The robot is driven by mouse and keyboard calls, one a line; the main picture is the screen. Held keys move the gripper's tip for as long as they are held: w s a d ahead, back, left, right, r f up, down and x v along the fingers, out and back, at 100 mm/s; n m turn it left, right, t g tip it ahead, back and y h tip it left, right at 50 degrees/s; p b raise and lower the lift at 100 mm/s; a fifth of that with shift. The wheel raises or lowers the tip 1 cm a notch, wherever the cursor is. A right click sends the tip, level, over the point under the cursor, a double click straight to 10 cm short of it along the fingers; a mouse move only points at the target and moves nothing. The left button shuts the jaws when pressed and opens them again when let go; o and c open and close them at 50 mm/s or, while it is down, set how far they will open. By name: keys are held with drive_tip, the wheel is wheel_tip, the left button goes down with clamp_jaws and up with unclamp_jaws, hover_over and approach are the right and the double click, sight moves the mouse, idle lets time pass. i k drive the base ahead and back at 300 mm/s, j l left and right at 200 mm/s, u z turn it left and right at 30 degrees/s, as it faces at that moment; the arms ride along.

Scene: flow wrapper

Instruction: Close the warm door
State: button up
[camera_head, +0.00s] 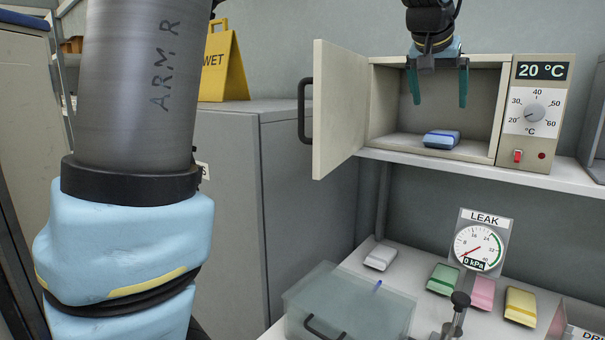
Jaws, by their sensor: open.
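The warm door (338,110) is a beige panel with a black bar handle (304,110). It stands open, swung out at the left side of a beige warming box (386,62). A blue pack (441,139) lies on the floor of the box. My gripper (437,101) points down in front of the box opening, above the blue pack and to the right of the door. Its two green fingers are apart with nothing between them. It does not touch the door or handle in this view.
A control panel (537,110) reading 20 °C is right of the box. Below the shelf (480,173) are a LEAK gauge (478,247), several coloured packs and a clear-lidded box (350,300). Grey cabinets (230,215) and a yellow sign (222,65) stand left. My arm hides part of the left side.

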sight(339, 81)
drive_tip(key=k+j, duration=0.35)
drive_tip(key=j, duration=0.15)
drive_tip(key=k+j, duration=0.35)
drive_tip(key=j, duration=0.15)
